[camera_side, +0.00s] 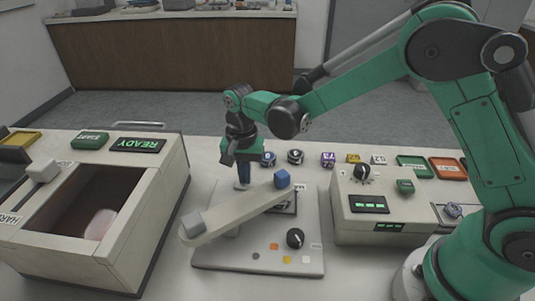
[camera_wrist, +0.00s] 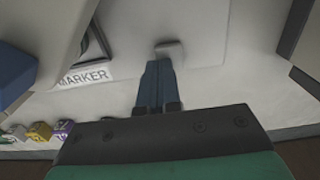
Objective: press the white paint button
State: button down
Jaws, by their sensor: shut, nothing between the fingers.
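My gripper (camera_side: 243,180) is shut and empty, pointing down at the rear edge of the marker press's pale base plate (camera_side: 225,258). In the wrist view its dark blue fingers (camera_wrist: 157,68) are together, beside a small pale raised tab (camera_wrist: 169,49); I cannot tell whether they touch it. Small coloured spots lie on the front of the plate: orange (camera_side: 274,246), yellow (camera_side: 287,260) and a pale, whitish one (camera_side: 305,259), which looks like the white paint button. The gripper is well behind these, across the beige lever (camera_side: 235,215). The spots do not show in the wrist view.
A black knob (camera_side: 295,238) rises beside the spots. A boxy open machine (camera_side: 150,215) stands left, a control box (camera_side: 378,205) right. Several small coloured dice (camera_side: 295,156) lie behind.

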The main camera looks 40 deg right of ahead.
notch_tip(320, 180, up, 14)
dwell(0.3)
dwell(0.6)
jog(key=s+d+f+n+t, duration=0.2)
jog(key=s+d+n+t, duration=0.5)
jog(key=s, duration=0.5)
jog(key=shift+s+d+f+n, duration=0.15)
jog(key=shift+d+n, duration=0.35)
jog(key=shift+n, duration=0.5)
